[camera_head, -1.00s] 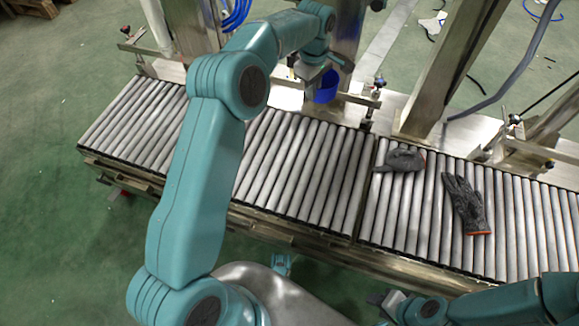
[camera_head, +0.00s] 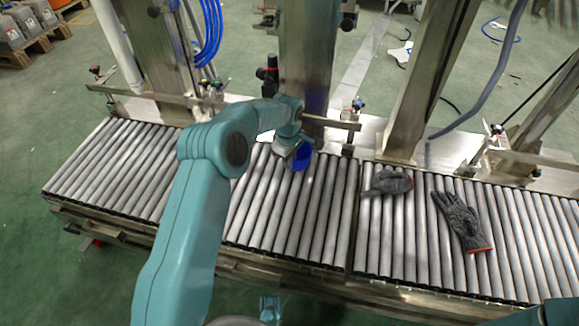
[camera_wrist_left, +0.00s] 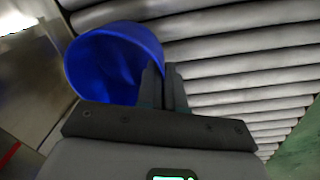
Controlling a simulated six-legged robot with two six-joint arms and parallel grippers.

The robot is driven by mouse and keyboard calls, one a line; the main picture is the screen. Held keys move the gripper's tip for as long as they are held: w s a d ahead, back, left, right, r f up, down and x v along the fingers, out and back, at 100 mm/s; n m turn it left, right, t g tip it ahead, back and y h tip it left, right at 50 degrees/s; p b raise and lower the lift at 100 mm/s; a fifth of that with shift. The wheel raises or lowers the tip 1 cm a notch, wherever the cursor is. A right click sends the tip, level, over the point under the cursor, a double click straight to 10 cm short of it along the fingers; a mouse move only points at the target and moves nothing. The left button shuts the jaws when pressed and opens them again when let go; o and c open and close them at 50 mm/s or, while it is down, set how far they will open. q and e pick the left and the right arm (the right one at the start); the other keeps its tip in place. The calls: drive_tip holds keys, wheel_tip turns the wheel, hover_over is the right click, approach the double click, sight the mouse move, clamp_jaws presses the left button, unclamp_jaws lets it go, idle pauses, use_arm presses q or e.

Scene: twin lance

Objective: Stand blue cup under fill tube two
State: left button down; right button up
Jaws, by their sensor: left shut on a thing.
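The blue cup (camera_head: 302,158) is at the back edge of the roller conveyor, in front of the middle metal post. In the left wrist view the cup (camera_wrist_left: 105,62) shows its open mouth, with rollers behind it. My left gripper (camera_head: 294,148) is shut on the cup's wall. In the wrist view its dark fingertips (camera_wrist_left: 165,85) are close together at the rim. I cannot tell whether the cup's base touches the rollers. I cannot make out which fitting is fill tube two. My right gripper is out of view.
The roller conveyor (camera_head: 250,215) runs across the view. Two grey gloves (camera_head: 388,182) (camera_head: 462,220) lie on its right part. Metal posts (camera_head: 303,60) and a guide rail (camera_head: 335,122) stand along the back. Blue hoses (camera_head: 208,35) hang at the upper left. The left rollers are clear.

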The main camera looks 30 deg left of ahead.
use_arm(q)
drive_tip(key=shift+f, duration=0.9)
drive_tip(key=shift+f, duration=0.15)
drive_tip(key=c, duration=1.3)
unclamp_jaws()
drive_tip(key=shift+r, duration=0.4)
drive_tip(key=r+p, duration=0.1)
drive_tip(key=r, duration=0.2)
drive_tip(key=r+p, duration=0.1)
drive_tip(key=r, duration=0.3)
drive_tip(key=r+p, duration=0.2)
drive_tip(key=r, duration=0.2)
drive_tip(key=shift+s+r, duration=0.25)
drive_tip(key=shift+s, duration=0.15)
